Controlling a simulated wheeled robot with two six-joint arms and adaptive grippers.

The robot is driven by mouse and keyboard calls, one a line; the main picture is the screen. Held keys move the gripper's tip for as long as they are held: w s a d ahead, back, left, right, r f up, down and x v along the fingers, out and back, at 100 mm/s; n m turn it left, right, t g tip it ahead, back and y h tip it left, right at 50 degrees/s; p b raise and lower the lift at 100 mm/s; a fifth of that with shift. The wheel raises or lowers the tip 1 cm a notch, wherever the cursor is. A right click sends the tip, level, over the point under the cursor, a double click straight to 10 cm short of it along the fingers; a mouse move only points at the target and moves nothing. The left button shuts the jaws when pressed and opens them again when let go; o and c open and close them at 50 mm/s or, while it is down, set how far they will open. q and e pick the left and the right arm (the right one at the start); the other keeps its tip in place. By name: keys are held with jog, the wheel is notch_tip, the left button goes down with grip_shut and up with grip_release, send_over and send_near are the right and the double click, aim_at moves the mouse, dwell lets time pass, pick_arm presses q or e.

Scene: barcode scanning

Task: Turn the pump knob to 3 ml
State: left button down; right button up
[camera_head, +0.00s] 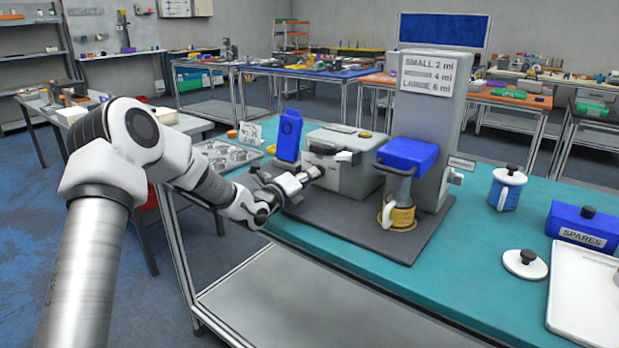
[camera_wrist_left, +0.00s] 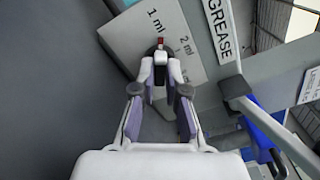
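The dark pump knob (camera_wrist_left: 160,68) with a red mark sits on a pale dial plate (camera_wrist_left: 190,22) in the left wrist view. The plate reads 1 ml and 2 ml, with smaller marks lower down. The red mark points up, close to the 1 ml label. My left gripper (camera_wrist_left: 161,75) has its fingertips closed in on both sides of the knob. In the head view my left gripper (camera_head: 312,175) reaches the left side of the grey box (camera_head: 350,178); the knob is hidden there. My right gripper is not in view.
A tall grey column with a dose sign (camera_head: 428,75) stands behind a blue-topped pump (camera_head: 408,154) on a dark mat (camera_head: 350,222). A blue upright holder (camera_head: 289,136) stands behind my gripper. A blue mug (camera_head: 506,190), a lid (camera_head: 525,264) and a SPARES box (camera_head: 583,229) are to the right.

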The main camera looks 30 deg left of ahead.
pick_arm(q)
jog(key=shift+f, duration=0.1)
dwell(0.3)
jog(key=m+b, duration=0.3)
jog(key=m, duration=0.1)
jog(key=shift+f, duration=0.15)
jog(key=m+b, duration=0.4)
jog(key=shift+m, duration=0.4)
jog(key=m+b, duration=0.3)
jog(key=b, duration=0.2)
jog(key=m+b, duration=0.2)
jog(key=shift+f+m, duration=0.3)
jog(key=m+b, duration=0.7)
jog(key=b, duration=0.7)
jog(key=shift+r+m, duration=0.15)
jog(key=shift+m, duration=0.25)
jog(key=shift+r+m+b, duration=0.25)
jog(key=shift+m+b, duration=0.75)
jog(key=shift+b, duration=0.25)
